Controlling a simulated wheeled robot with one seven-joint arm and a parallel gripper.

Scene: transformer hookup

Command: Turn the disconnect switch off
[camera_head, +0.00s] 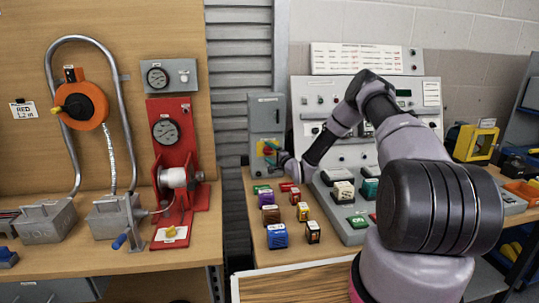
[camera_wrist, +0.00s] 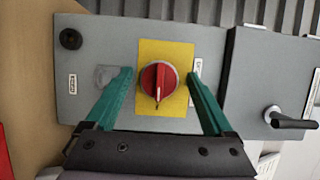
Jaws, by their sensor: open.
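The disconnect switch is a red rotary knob (camera_wrist: 158,84) on a yellow plate (camera_wrist: 178,51), mounted on a grey box. In the wrist view its white pointer mark points toward the bottom of the picture. My gripper (camera_wrist: 160,85) is open, with one teal finger on each side of the knob and a gap to both. I cannot tell how far the fingertips are from the box face. In the head view the grey box (camera_head: 266,115) stands at the back of the table, and my gripper (camera_head: 275,157) is at its lower front, partly covering the knob.
A black lever handle (camera_wrist: 290,120) sticks out from the box at the right in the wrist view. Several coloured blocks, including a blue one (camera_head: 277,236), stand on the table before the box. A grey control panel (camera_head: 365,60) is to the right; a red winding stand (camera_head: 172,150) is left.

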